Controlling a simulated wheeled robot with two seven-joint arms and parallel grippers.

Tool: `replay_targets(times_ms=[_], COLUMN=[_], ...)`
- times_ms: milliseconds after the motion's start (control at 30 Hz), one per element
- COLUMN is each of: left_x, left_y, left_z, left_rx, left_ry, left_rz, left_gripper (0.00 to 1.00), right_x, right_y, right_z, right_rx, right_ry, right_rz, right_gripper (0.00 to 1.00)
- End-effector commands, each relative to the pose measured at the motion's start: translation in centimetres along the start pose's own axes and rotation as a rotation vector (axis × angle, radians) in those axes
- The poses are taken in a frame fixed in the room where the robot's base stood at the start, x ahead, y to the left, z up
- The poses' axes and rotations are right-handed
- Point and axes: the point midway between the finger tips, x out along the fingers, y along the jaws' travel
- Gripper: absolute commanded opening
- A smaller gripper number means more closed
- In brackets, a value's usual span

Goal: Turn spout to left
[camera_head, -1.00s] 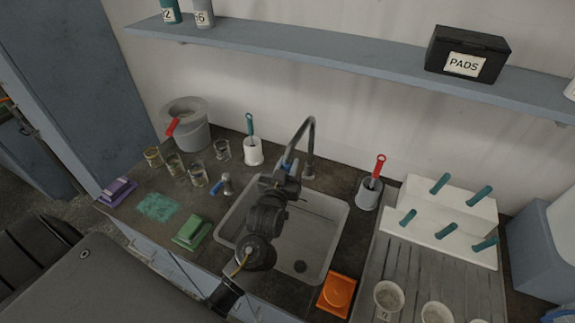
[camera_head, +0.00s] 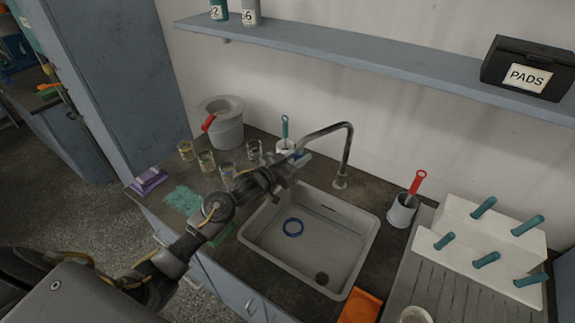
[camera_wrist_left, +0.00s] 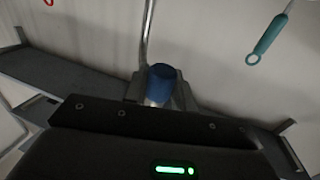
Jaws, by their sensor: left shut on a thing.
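The grey metal spout (camera_head: 350,140) rises from its base behind the sink (camera_head: 262,244), arches over and points left. Its tip is over the sink's left rear edge. My left gripper (camera_head: 297,163) is shut on the spout's tip. In the left wrist view the spout's pipe (camera_wrist_left: 147,32) comes down to a blue sleeve (camera_wrist_left: 162,76) between the fingers of the gripper (camera_wrist_left: 160,95). The gripper partly hides the tip in the head view. My right gripper is not in view.
A grey pot (camera_head: 222,125) is further back. A red-handled brush (camera_head: 416,185) stands right of the spout.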

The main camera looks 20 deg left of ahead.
Motion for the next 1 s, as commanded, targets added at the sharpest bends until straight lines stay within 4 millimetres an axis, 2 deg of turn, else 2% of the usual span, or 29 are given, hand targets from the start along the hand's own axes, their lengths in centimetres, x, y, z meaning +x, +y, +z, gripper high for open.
replay_targets(times_ms=[200, 767, 800, 933, 1000], left_x=[1.1, 1.2, 1.2, 1.2, 1.2], left_y=[-0.9, -1.7, -1.7, -1.6, -1.6], left_z=[0.1, -0.1, -0.2, -0.1, -0.1], left_rx=[-0.005, -0.004, -0.004, -0.004, -0.004], left_ry=[0.0, 0.004, 0.004, 0.003, 0.003], left_rz=[0.006, 0.002, 0.001, 0.002, 0.003], left_gripper=[0.0, 0.0, 0.31, 0.47, 0.47], right_x=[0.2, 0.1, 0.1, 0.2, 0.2], right_y=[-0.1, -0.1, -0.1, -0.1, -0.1], right_z=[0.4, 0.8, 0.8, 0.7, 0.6], right_rx=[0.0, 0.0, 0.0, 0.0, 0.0], right_ry=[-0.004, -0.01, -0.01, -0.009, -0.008], right_rz=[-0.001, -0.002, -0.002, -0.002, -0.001], right_gripper=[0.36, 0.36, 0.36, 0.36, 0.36])
